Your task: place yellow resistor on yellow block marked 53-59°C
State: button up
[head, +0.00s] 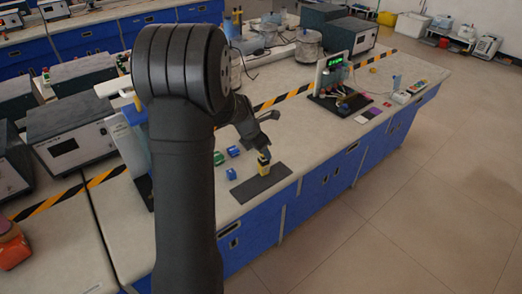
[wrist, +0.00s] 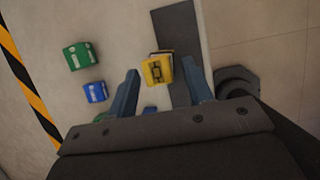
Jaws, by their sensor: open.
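A yellow block with a dark symbol (wrist: 157,70), which looks like the yellow resistor, is at the left edge of a dark mat in the wrist view. It also shows as a small yellow piece (head: 264,166) over the dark mat (head: 250,190) in the head view. My gripper (head: 262,151) is just above it, pointing down. In the wrist view my gripper (wrist: 161,80) has its two fingers spread, one on each side of the block, with gaps visible. I cannot make out any block marked 53-59°C.
A green block (wrist: 79,56) and a blue block (wrist: 95,92) lie left of the yellow one. A board with a green display (head: 334,62) stands farther along the bench. Striped tape (head: 280,98) crosses behind. The bench's front edge is close to the mat.

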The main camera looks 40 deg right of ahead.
jog(key=v, duration=1.2)
jog(key=x, duration=1.2)
jog(key=shift+d, duration=0.1)
jog(key=shift+r, duration=1.6)
